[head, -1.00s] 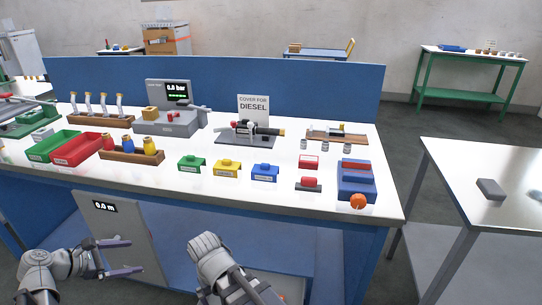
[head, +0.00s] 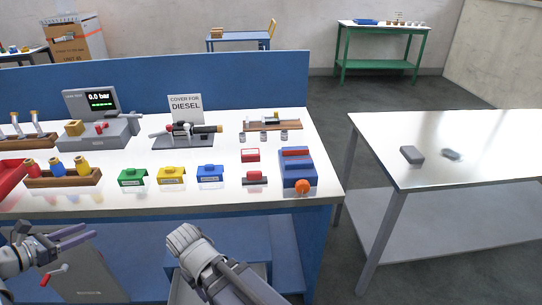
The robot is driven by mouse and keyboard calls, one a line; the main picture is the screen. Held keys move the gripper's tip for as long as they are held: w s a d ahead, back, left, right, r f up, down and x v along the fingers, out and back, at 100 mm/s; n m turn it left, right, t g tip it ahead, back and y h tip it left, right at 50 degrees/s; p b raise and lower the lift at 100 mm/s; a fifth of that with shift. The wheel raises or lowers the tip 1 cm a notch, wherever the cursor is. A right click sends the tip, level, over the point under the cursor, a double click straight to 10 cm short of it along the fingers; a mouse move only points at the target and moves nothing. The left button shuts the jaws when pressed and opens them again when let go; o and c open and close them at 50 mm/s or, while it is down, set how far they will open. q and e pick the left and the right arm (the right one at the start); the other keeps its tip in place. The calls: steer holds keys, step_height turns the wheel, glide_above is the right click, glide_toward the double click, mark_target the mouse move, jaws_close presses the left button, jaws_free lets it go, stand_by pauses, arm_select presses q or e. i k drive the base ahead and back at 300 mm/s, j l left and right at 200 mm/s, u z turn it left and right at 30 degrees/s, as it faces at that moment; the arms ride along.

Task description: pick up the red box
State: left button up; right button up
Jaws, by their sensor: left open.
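A small red box (head: 250,155) with a pale top edge lies on the white bench top, right of centre. Just in front of it a red block (head: 254,176) sits on a dark base. A red open bin (head: 11,173) is cut off at the left edge. My left gripper (head: 91,236) is at the lower left, in front of the bench and below its top; its two fingers are apart and empty, pointing right, well away from the red box. My right arm (head: 210,268) comes in at bottom centre; its fingers do not show.
Green (head: 132,177), yellow (head: 171,175) and blue (head: 210,173) covers stand left of the red block. A blue device (head: 296,172) with an orange knob stands to its right.

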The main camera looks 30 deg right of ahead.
mark_target(251, 155)
steer(key=i+j+z, duration=0.1)
steer(key=z, duration=0.35)
steer(key=i+j+z, duration=0.1)
steer(key=j+z, duration=0.2)
steer(key=z, duration=0.2)
steer(key=i+j+z, duration=0.3)
steer(key=z, duration=0.15)
steer(key=i+j+z, duration=0.15)
steer(key=j+z, duration=0.35)
